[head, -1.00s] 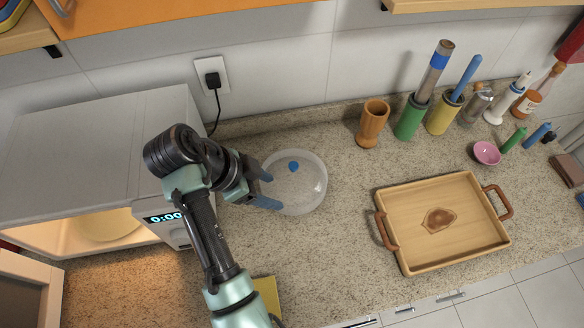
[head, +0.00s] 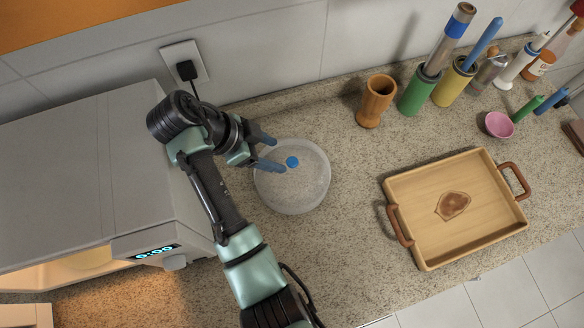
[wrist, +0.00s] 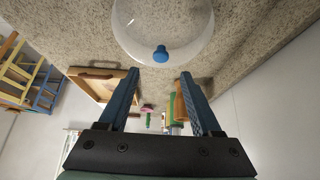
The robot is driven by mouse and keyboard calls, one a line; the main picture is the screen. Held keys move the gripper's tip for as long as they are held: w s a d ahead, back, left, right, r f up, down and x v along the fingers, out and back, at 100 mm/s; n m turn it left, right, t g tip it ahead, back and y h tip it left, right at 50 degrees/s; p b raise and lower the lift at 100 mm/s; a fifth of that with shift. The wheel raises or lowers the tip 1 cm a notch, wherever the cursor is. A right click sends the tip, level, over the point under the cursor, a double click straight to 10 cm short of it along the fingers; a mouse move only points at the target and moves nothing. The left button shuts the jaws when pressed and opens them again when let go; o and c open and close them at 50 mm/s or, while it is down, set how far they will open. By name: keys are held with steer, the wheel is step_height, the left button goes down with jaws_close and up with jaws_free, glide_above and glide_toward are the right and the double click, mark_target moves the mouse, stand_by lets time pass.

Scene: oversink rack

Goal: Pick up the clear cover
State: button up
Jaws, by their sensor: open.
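The clear cover (head: 303,192) is a transparent round dome with a blue knob (head: 292,162), resting on the counter beside the microwave. It also shows at the top of the wrist view (wrist: 185,25), with its blue knob (wrist: 160,54). My gripper (head: 274,153) is open and empty at the cover's upper left side in the head view, its blue fingers close to the knob. In the wrist view my gripper (wrist: 160,76) has its fingers spread wide, with the knob just beyond and between the tips. I cannot tell whether the fingers touch the cover.
A microwave (head: 70,170) with its door open stands at left. A wooden tray (head: 420,255) lies to the right. A wooden cup (head: 375,102), green holder (head: 416,97) and yellow holder (head: 452,84) line the wall. Counter between cover and tray is clear.

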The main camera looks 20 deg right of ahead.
mark_target(292, 162)
steer(key=shift+p+x, duration=1.2)
steer(key=shift+x, duration=2.4)
steer(key=shift+a+f, duration=0.15)
jaws_close()
